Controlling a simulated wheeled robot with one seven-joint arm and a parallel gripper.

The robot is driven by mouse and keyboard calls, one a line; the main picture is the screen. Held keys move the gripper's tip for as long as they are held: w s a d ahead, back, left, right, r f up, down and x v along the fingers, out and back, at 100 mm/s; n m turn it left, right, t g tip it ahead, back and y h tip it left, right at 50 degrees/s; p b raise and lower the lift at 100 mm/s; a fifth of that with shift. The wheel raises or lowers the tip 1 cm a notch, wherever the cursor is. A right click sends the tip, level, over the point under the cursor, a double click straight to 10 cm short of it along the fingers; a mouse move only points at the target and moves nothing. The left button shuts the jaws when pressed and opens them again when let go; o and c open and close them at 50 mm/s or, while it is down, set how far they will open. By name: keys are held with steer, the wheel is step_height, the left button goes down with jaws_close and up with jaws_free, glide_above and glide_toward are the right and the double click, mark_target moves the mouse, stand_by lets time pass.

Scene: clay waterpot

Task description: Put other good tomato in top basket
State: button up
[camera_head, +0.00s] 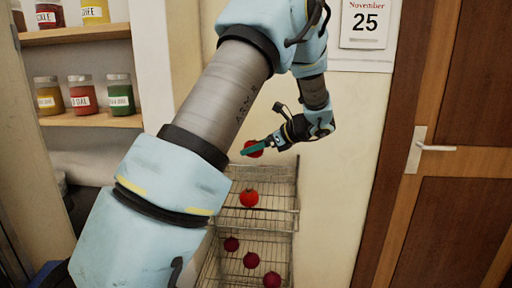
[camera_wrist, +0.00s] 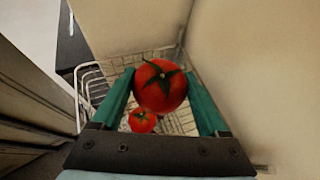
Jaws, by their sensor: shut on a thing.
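My gripper (camera_head: 257,146) is shut on a bright red tomato (camera_head: 251,151), above the top basket. In the wrist view the held tomato (camera_wrist: 161,87) sits between the green fingers of my gripper (camera_wrist: 160,95), its green stem side towards the camera. The top basket (camera_head: 283,175) is a wire basket on a rack. Another bright red tomato (camera_head: 249,197) lies in it; it also shows in the wrist view (camera_wrist: 142,121), below the held one. The lower basket (camera_head: 278,246) holds several darker red, purplish tomatoes (camera_head: 251,260).
Shelves with labelled jars (camera_head: 81,98) stand at the left. A wooden door (camera_head: 460,210) with a metal handle is at the right. A calendar (camera_head: 367,24) hangs on the wall behind. Bare wire is visible around the tomato in the top basket.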

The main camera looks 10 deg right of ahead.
step_height(320, 180, down, 5)
steer(key=b, duration=0.3)
steer(key=shift+b, duration=0.35)
steer(key=o, duration=1.3)
steer(key=b+v, duration=0.2)
steer(key=v, duration=0.8)
steer(key=shift+s+d+r, duration=0.2)
steer(key=shift+d, duration=0.1)
